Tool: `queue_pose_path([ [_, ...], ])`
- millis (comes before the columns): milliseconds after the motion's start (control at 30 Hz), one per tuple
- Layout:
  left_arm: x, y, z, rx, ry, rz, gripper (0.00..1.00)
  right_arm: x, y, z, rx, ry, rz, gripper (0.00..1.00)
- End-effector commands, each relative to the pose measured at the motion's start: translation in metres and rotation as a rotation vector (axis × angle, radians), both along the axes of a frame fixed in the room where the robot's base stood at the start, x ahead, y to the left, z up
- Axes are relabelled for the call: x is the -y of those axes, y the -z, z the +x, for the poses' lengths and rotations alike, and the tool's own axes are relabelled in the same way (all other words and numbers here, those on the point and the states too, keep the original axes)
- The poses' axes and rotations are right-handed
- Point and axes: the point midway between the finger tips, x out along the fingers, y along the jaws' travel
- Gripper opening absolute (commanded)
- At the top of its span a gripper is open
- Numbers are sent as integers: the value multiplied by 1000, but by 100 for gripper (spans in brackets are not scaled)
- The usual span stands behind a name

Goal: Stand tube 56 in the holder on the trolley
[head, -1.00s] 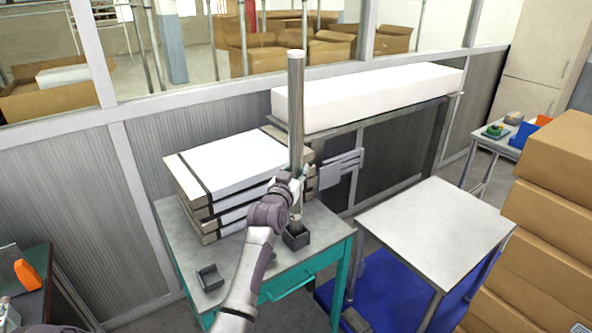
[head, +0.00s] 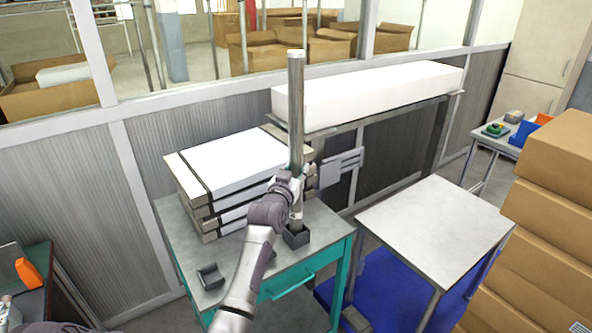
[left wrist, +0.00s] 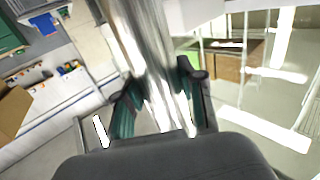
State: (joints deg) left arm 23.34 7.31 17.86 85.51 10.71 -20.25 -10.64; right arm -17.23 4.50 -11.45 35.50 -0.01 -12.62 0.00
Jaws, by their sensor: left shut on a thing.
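The tube (head: 296,115) is a long grey metallic cylinder with a pale cap, standing upright. No number on it is readable. My left gripper (head: 290,188) is shut on its lower part; the left wrist view shows the fingers (left wrist: 158,85) on either side of the shiny tube. The holder (head: 297,238) is a small black square socket on the grey top of the teal trolley (head: 245,275). The tube's lower end meets the holder's mouth and looks to be inside it; how deep is hidden. My right gripper is not in view.
A stack of flat white-topped boxes (head: 235,163) lies behind the gripper on the trolley. A small dark cradle (head: 210,278) sits at the front left. A long white box (head: 370,95) lies on a shelf behind. A grey-topped table (head: 435,225) stands clear at right, beside cartons (head: 550,200).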

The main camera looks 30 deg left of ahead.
Motion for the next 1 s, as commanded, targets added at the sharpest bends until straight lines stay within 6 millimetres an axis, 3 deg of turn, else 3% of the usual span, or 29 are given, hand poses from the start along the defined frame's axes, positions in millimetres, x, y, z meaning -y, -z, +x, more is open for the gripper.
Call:
queue_pose_path([
  [667, 0, 8, 0, 6, 0, 2, 0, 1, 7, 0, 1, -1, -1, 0],
  [700, 0, 8, 0, 7, -1, 2, 41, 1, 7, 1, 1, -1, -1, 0],
  [733, 0, 7, 0, 7, -1, 2, 46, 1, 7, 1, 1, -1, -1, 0],
  [767, 0, 8, 0, 7, -1, 2, 50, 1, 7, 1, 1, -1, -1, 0],
  [1000, 0, 12, 0, -3, 0, -1, 50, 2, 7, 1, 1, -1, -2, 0],
])
